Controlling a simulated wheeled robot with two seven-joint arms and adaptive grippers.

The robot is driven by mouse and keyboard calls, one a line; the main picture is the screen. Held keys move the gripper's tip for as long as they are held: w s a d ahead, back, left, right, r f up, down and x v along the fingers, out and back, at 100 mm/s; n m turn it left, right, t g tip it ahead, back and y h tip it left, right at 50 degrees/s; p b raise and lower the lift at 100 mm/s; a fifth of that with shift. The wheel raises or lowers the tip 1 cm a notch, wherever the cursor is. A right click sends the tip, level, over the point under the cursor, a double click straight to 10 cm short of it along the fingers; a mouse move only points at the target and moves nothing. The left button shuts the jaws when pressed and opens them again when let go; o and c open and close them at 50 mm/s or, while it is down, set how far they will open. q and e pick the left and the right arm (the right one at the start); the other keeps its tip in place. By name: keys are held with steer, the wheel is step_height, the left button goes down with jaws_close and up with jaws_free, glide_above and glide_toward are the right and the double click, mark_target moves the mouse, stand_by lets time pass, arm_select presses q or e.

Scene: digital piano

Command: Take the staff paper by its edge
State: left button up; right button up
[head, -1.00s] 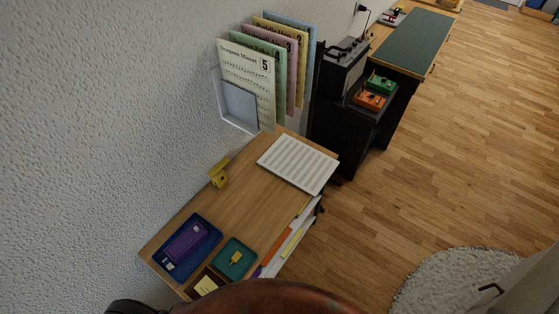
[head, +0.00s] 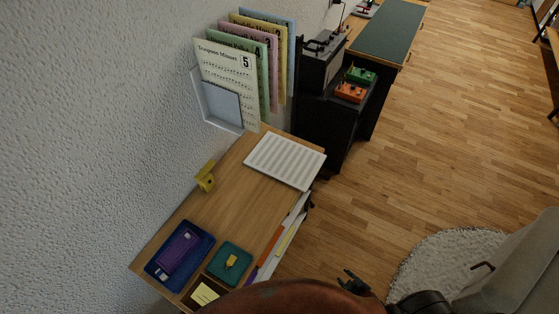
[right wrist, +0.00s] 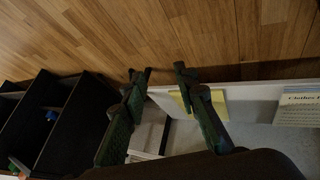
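The staff paper (head: 285,161) is a white stack with grey staff lines. It lies flat at the far end of the wooden desk in the head view, near the desk's right edge. My right gripper (head: 352,281) is small and dark at the bottom of the head view, over the floor, right of the desk and well apart from the paper. In the right wrist view my right gripper (right wrist: 158,74) has its two fingers apart with nothing held between them. I cannot make out the staff paper there. My left gripper is not in view.
A wall rack (head: 219,107) holds coloured music sheets behind the paper. A yellow holder (head: 205,177), blue tray (head: 154,270) and teal tray (head: 240,250) sit on the desk. A black cabinet (head: 325,120) stands beyond it.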

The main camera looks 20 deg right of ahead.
steer(key=w+d+r+n+t+y, duration=0.15)
steer(key=w+r+n+t, duration=0.35)
steer(key=w+r, duration=1.05)
steer(key=w+a+r+n+t+y+b, duration=0.15)
steer(key=w+r+n, duration=0.4)
steer(key=r, duration=0.65)
steer(key=w+a+r+n+t+y+b, duration=0.15)
steer(key=w+r+n+t+y, duration=0.35)
steer(key=r, duration=0.7)
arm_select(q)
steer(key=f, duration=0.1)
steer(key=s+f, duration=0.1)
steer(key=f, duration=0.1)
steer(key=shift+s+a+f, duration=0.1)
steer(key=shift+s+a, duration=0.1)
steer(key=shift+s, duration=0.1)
arm_select(e)
steer(key=w+a+r+g+h, duration=0.1)
steer(key=w+a, duration=0.1)
steer(key=w, duration=0.6)
steer(key=shift+w+r+h, duration=0.15)
steer(key=shift+h, duration=0.15)
steer(key=shift+m+g, duration=0.25)
steer(key=shift+c, duration=0.6)
jaws_close()
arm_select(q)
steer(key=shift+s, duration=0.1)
arm_select(e)
steer(key=shift+r, duration=0.1)
